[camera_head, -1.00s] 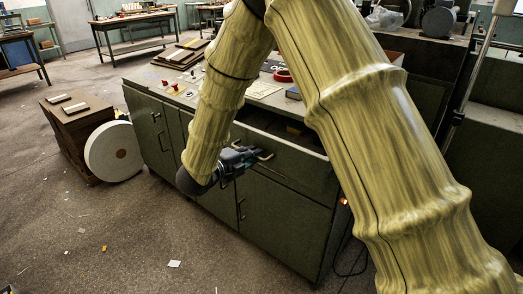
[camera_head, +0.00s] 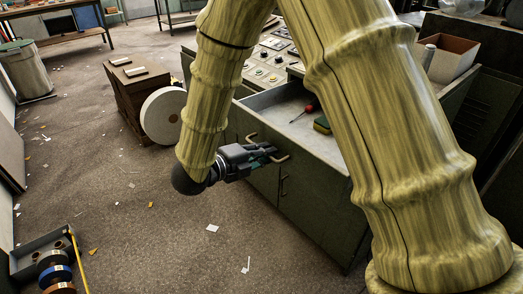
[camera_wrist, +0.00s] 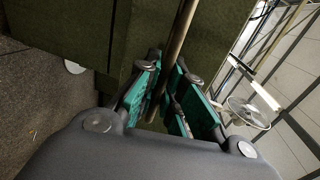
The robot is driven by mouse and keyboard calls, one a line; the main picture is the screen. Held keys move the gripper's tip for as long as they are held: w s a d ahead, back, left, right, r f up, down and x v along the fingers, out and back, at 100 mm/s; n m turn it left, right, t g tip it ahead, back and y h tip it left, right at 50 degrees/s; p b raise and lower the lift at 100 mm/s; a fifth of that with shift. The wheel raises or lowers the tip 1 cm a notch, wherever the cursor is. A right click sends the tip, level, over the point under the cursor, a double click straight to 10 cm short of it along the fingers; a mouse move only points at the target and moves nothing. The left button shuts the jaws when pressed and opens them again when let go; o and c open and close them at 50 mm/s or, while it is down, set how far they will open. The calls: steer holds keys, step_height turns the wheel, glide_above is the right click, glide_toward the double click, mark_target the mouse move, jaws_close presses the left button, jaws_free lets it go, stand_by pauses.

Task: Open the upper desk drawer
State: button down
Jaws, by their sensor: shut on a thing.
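The upper desk drawer (camera_head: 312,163) is pulled out from the green desk, and its pale inside shows in the head view. My gripper (camera_head: 266,154) is at the drawer front, shut on the drawer's bar handle (camera_head: 284,158). In the wrist view, the teal fingers of my gripper (camera_wrist: 168,88) close around the brown handle bar (camera_wrist: 178,42). Part of the handle is hidden by the fingers. A red-handled screwdriver (camera_head: 309,107) and a yellow and green block (camera_head: 322,125) lie in the drawer.
A control panel (camera_head: 265,62) covers the desktop. A white reel (camera_head: 162,116) stands beside a brown crate (camera_head: 140,88). The floor in front is mostly clear, with scraps of paper.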

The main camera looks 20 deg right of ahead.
steer(key=c, duration=1.5)
jaws_free()
steer(key=shift+a, duration=0.1)
steer(key=v, duration=1.2)
